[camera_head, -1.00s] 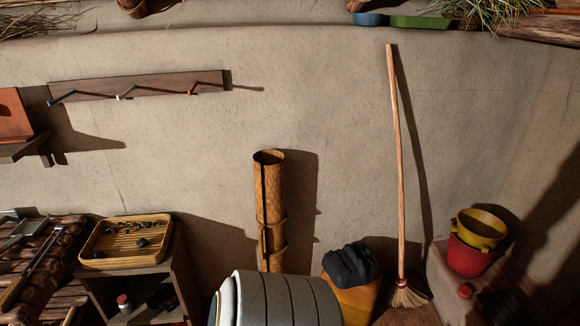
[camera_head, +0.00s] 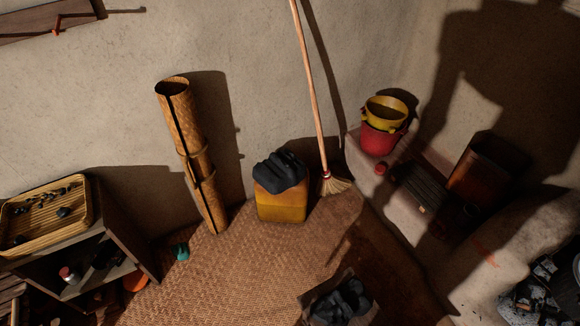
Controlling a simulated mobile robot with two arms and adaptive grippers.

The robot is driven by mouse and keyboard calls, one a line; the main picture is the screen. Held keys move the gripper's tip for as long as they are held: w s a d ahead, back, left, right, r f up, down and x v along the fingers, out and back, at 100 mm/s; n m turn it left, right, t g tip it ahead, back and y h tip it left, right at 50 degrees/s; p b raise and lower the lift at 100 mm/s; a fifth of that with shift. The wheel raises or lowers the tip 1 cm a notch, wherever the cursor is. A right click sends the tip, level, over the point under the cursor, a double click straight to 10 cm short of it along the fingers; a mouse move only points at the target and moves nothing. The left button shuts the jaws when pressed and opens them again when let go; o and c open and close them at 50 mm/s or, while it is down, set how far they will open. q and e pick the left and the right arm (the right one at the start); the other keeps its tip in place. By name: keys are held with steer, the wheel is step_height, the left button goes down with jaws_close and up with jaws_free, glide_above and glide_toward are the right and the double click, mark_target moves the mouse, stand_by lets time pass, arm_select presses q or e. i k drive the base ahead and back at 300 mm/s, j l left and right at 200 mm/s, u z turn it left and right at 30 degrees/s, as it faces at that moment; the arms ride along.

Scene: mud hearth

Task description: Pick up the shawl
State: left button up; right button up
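I see nothing that I can surely name as the shawl. A dark, lumpy bundle (camera_head: 280,172) lies on top of a yellow-orange container (camera_head: 282,207) near the middle. It may be cloth, but I cannot tell. Neither of my grippers is in view.
A rolled woven mat (camera_head: 190,150) and a broom (camera_head: 308,90) lean on the wall. A low shelf (camera_head: 125,235) with a woven tray (camera_head: 45,212) stands left. Stacked yellow and red buckets (camera_head: 380,138) sit on a ledge right. The woven floor mat (camera_head: 240,265) is mostly clear.

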mark_target(283, 170)
steer(key=u, duration=1.6)
steer(key=z, duration=1.65)
steer(key=i+j+z, duration=0.1)
steer(key=z, duration=0.25)
steer(key=j+z, duration=0.1)
steer(key=z, duration=0.25)
steer(key=i+j+z, duration=0.1)
steer(key=z, duration=0.3)
steer(key=i+j+z, duration=0.15)
steer(key=j+z, duration=0.2)
steer(key=j, duration=0.55)
steer(key=j+z, duration=0.3)
steer(key=j, duration=0.6)
